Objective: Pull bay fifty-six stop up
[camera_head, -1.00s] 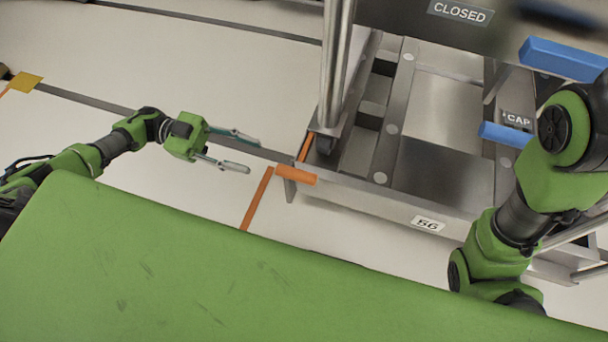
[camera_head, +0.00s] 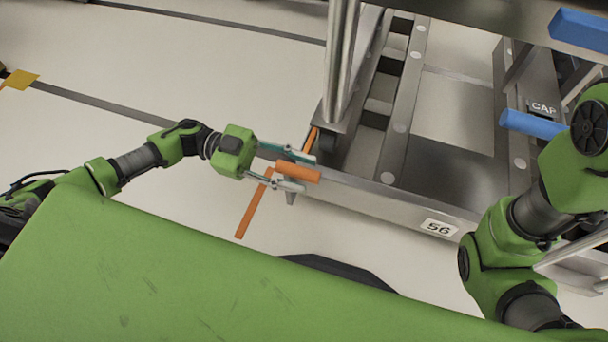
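The bay marked 56 is a low grey metal frame, with its number plate (camera_head: 439,227) on the front rail. An orange stop handle (camera_head: 298,171) sticks out at the frame's front left corner. My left gripper (camera_head: 304,171) is open, with one finger on the far side of the orange handle and one on the near side. The handle lies between the fingers; I cannot tell whether they touch it. My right arm (camera_head: 515,225) stands at the right, and its gripper is out of the picture.
A shiny upright post (camera_head: 341,65) with a caster below it stands just behind the handle. A blue handle (camera_head: 533,124) sits at the right by a CAP label. An orange floor line (camera_head: 254,208) runs below my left gripper. Open floor lies to the left.

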